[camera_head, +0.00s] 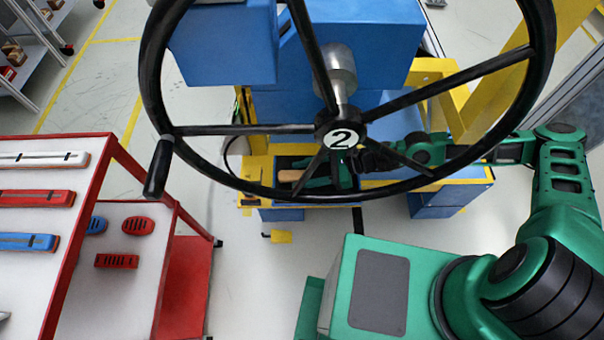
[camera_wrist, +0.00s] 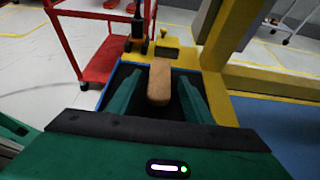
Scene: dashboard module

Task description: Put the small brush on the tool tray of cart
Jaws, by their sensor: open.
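The small brush shows as a tan wooden block-like part (camera_wrist: 159,80) in the wrist view. It lies over a dark tray with a blue rim (camera_wrist: 100,97). My gripper (camera_wrist: 160,92) is open, with one green finger on each side of the brush and small gaps visible. In the head view, the brush's tan end (camera_head: 290,176) shows in the dark tray on the yellow and blue machine, beside my gripper (camera_head: 325,172), partly behind the steering wheel. The brush's bristles cannot be made out. The red cart (camera_head: 110,140) stands at the left.
The cart holds red and blue parts on white panels. Clear floor (camera_head: 250,290) lies between cart and machine. In the wrist view, a red cart frame (camera_wrist: 100,60) stands beyond the tray.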

